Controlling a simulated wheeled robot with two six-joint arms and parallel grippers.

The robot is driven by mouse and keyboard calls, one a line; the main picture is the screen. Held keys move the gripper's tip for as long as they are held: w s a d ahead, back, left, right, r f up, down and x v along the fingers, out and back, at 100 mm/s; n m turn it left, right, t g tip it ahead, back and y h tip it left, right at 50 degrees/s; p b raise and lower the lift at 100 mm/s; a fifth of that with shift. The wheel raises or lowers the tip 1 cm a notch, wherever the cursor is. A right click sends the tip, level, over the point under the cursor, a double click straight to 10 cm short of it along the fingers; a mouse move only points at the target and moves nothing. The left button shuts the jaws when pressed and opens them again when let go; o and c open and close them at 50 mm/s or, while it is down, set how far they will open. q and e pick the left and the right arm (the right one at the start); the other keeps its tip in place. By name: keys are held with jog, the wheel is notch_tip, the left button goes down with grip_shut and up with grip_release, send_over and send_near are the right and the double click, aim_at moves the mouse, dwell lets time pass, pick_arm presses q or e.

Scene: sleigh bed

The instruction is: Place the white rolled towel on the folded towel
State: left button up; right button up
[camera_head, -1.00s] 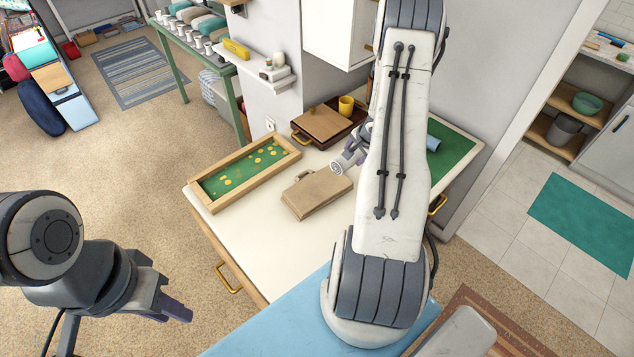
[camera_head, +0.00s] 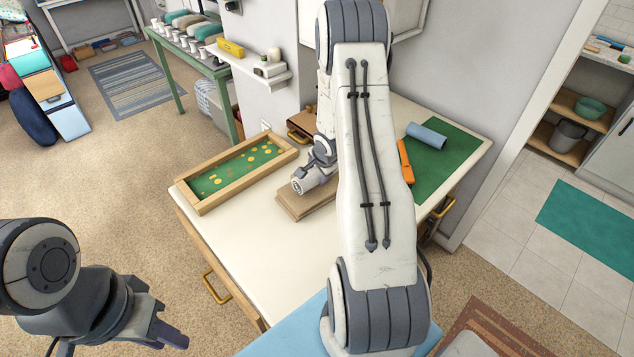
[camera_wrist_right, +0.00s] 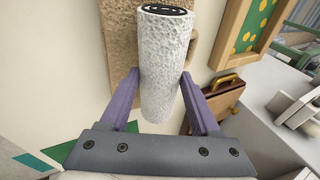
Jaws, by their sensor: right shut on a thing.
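The white rolled towel (camera_wrist_right: 163,75) is a rough white cylinder with a dark patterned end, held between the purple fingers of my right gripper (camera_wrist_right: 158,88). In the head view the rolled towel (camera_head: 314,178) shows over the tan folded towel (camera_head: 302,205), which is partly hidden by it and my right arm. In the wrist view the folded towel (camera_wrist_right: 118,40) lies behind the roll. I cannot tell whether the two touch. My left gripper (camera_head: 170,325) is low at the left, apart from the table; its finger gap is unclear.
A wooden tray with a green bottom and yellow discs (camera_head: 238,172) lies left of the folded towel. A brown case (camera_head: 303,124) is behind. A green mat (camera_head: 450,150) with a blue roll (camera_head: 427,136) and an orange object (camera_head: 405,160) lies right. The white tabletop's front (camera_head: 255,240) is clear.

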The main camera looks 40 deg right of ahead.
jog(key=shift+f, duration=0.8)
pick_arm(q)
jog(key=shift+f, duration=0.45)
pick_arm(e)
jog(key=o, duration=1.4)
jog(key=shift+r, duration=0.1)
